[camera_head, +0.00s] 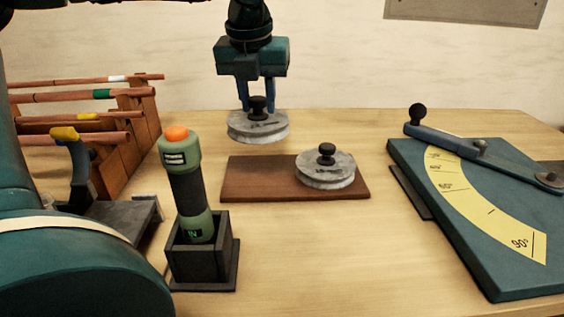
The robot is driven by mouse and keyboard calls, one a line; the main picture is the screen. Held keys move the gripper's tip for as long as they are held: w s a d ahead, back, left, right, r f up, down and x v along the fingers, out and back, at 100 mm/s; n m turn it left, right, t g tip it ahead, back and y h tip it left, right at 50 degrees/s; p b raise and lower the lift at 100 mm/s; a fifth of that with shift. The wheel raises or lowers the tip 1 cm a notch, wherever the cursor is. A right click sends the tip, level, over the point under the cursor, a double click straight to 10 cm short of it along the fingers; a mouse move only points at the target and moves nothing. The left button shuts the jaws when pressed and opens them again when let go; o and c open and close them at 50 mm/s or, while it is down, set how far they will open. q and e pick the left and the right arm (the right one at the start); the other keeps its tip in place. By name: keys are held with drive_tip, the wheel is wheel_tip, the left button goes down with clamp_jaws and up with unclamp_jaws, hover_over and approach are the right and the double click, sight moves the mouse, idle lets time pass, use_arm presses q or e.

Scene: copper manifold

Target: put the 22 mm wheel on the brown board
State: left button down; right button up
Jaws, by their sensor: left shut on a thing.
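My left gripper (257,107) comes down from the top middle, its two blue fingers shut on the black knob of a grey wheel (258,129). That wheel hangs level, over or just behind the left part of the brown board (258,182); its exact height is hard to tell. A second grey wheel (325,172) with a black knob lies flat on the board's right part. Both wheels bear markings too small to read, so I cannot tell which is the 22 mm one. The board's left part is bare. My right gripper is not in view.
A green and black tool with an orange top (187,180) stands in a dark holder (203,262) left of the board. Behind it a wooden rack (142,130) holds copper tubes. A teal bending plate with a yellow scale (478,210) fills the right.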

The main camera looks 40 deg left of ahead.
sight(256, 119)
use_arm(q)
wheel_tip(256, 119, down, 10)
drive_tip(key=shift+r+b, duration=0.1)
drive_tip(key=shift+b, duration=0.55)
drive_tip(key=c, duration=1)
unclamp_jaws()
drive_tip(key=shift+o, duration=0.2)
drive_tip(key=p+v, duration=0.1)
drive_tip(key=v, duration=1.1)
drive_tip(key=shift+r, duration=0.1)
